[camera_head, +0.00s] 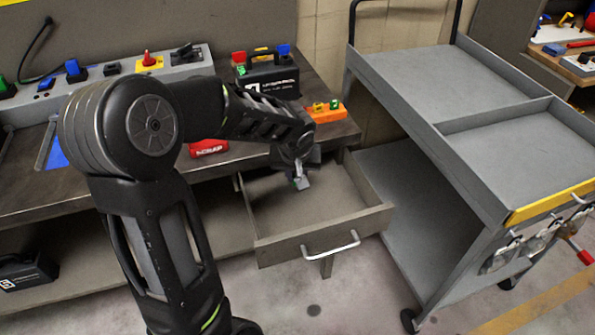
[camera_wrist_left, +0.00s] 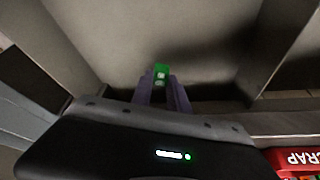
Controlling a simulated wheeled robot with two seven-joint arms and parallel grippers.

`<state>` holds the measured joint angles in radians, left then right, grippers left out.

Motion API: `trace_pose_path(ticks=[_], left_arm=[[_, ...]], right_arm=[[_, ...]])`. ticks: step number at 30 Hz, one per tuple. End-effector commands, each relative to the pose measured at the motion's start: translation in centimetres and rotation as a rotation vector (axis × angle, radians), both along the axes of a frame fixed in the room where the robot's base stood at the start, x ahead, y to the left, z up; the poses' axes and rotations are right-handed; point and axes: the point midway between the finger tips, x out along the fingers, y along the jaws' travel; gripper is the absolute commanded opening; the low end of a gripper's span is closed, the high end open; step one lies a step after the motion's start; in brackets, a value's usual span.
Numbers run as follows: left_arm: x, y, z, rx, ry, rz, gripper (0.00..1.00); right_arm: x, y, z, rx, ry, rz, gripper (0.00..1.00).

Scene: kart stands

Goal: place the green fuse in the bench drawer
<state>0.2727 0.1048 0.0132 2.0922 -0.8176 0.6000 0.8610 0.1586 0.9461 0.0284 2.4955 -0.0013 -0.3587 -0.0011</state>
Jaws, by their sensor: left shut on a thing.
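The green fuse (camera_wrist_left: 161,74) is between the fingertips of my left gripper (camera_wrist_left: 163,88) in the left wrist view. In the head view my left gripper (camera_head: 301,178) is over the open bench drawer (camera_head: 325,218), near its left and back side. A small pale and green bit at the fingertips there is hard to make out. The drawer is pulled out from under the bench, with a silver handle on its front, and looks empty. My left gripper is shut on the fuse, above the drawer floor; the exact height cannot be told. My right gripper is not in view.
A grey cart (camera_head: 420,85) stands close to the right of the drawer. A black case (camera_head: 28,270) lies on the lower shelf.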

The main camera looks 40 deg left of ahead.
Motion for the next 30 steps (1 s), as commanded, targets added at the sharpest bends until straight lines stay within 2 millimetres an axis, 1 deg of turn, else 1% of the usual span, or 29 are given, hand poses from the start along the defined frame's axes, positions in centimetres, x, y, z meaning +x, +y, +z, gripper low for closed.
trace_pose_path(ticks=[3, 7, 15, 20, 21, 28, 30], left_arm=[[1.2, 0.9, -1.0, -0.001, 0.004, 0.003, 0.0], [2.0, 1.4, -2.0, 0.0, 0.001, 0.0, 0.0], [2.1, 1.4, -2.1, 0.001, 0.0, 0.0, 0.0], [2.1, 1.4, -2.5, 0.001, -0.001, 0.0, 0.0], [2.1, 1.4, -2.4, 0.0, -0.001, 0.001, 0.22], [2.1, 1.4, -2.3, 0.001, 0.0, 0.0, 0.41], [2.1, 1.4, -2.3, 0.001, 0.0, 0.0, 0.42]], right_arm=[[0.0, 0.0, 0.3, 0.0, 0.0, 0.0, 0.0], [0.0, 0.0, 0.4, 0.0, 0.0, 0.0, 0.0], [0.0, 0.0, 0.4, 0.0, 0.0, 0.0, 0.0], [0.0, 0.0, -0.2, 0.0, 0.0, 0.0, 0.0], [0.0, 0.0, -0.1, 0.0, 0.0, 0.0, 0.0], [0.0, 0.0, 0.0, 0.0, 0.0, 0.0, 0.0], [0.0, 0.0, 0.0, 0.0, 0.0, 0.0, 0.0]])
